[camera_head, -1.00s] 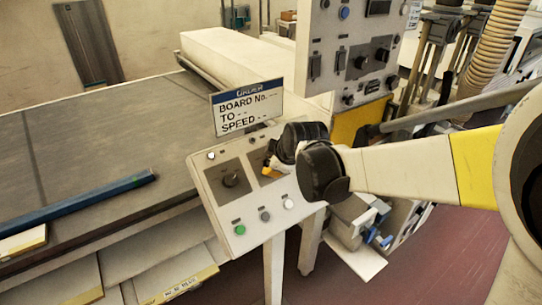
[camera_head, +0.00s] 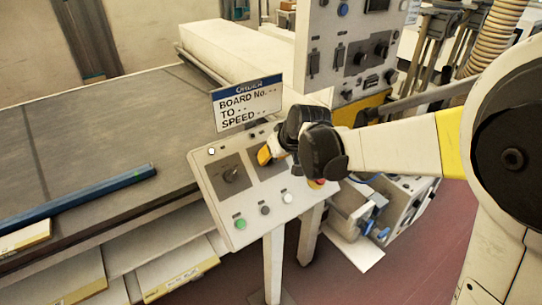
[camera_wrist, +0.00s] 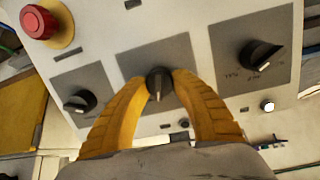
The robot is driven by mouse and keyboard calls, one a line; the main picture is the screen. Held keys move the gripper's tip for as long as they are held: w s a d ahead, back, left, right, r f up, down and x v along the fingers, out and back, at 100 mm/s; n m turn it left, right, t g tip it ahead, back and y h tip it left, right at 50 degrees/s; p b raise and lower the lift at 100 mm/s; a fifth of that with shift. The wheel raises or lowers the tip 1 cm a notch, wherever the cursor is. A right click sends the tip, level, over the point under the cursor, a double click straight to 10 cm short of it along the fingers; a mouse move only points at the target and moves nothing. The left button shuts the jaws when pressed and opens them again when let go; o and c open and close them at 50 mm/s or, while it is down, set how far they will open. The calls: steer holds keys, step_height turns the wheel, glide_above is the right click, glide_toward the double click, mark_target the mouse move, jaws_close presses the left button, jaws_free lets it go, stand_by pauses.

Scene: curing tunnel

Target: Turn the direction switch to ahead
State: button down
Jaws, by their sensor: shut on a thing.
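A black rotary switch (camera_wrist: 159,84) sits on the middle dark plate of the control panel (camera_head: 210,195). In the wrist view, my gripper (camera_wrist: 161,78) has its two yellow fingers closed around this switch, one on each side. A white mark on the switch points roughly down in that view. No lettering beside it is readable, so I cannot confirm which position it is in. In the head view, my gripper (camera_head: 269,156) reaches the panel from the right and hides the switch.
Other knobs flank it in the wrist view: a labelled one (camera_wrist: 262,55) at right and another (camera_wrist: 79,102) at left. A red emergency button (camera_wrist: 38,22) is at upper left. Green (camera_head: 240,224) and white (camera_head: 287,198) buttons line the panel's front. A sign (camera_head: 246,104) stands behind.

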steer(key=m, duration=0.5)
steer(key=shift+y, duration=0.4)
steer(key=shift+w+r, duration=0.1)
steer(key=c, duration=1)
jaws_free()
steer(key=v, duration=1.2)
steer(key=shift+w, duration=0.2)
steer(key=shift+r, duration=0.1)
